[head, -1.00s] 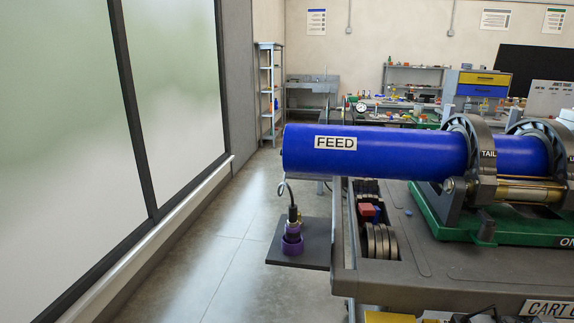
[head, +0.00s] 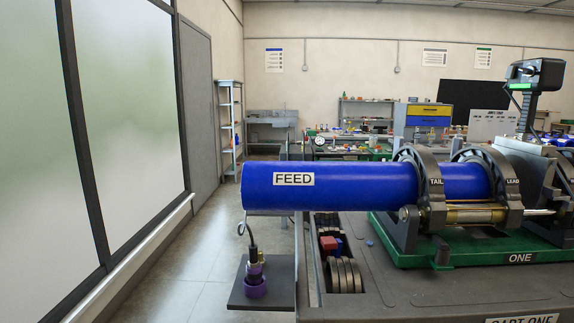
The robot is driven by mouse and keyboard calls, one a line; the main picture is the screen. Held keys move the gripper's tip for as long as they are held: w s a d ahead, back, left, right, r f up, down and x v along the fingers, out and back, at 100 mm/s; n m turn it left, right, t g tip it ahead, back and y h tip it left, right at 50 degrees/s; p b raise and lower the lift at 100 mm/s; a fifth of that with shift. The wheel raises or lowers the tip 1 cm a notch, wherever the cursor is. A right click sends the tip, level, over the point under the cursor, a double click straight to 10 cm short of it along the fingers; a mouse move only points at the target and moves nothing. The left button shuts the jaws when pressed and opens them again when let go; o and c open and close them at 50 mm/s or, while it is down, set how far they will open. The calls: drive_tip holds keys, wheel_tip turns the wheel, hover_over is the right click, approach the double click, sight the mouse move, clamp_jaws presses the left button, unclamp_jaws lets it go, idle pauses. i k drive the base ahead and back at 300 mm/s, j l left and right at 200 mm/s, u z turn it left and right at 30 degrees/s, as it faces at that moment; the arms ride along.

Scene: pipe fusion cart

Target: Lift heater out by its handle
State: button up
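A dark device (head: 535,76) with a lit green strip stands at the upper right in the head view, on a dark post behind the clamps; it may be the heater, but I cannot tell for sure. A grey block (head: 522,155) is below it, and its lower part is hidden. The blue pipe marked FEED (head: 350,182) lies level through the dark ring clamps marked TAIL (head: 432,165) and LEAD (head: 508,172) on the green base marked ONE (head: 480,250). My gripper is not in view.
The grey cart top (head: 420,285) fills the lower right. A tray with dark discs (head: 343,275) is set in it. A side plate (head: 250,290) holds a purple-based fitting. Frosted panels (head: 120,110) line the left, with clear floor (head: 190,265) beside them.

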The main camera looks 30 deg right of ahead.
sight(530, 163)
drive_tip(key=z, duration=1.55)
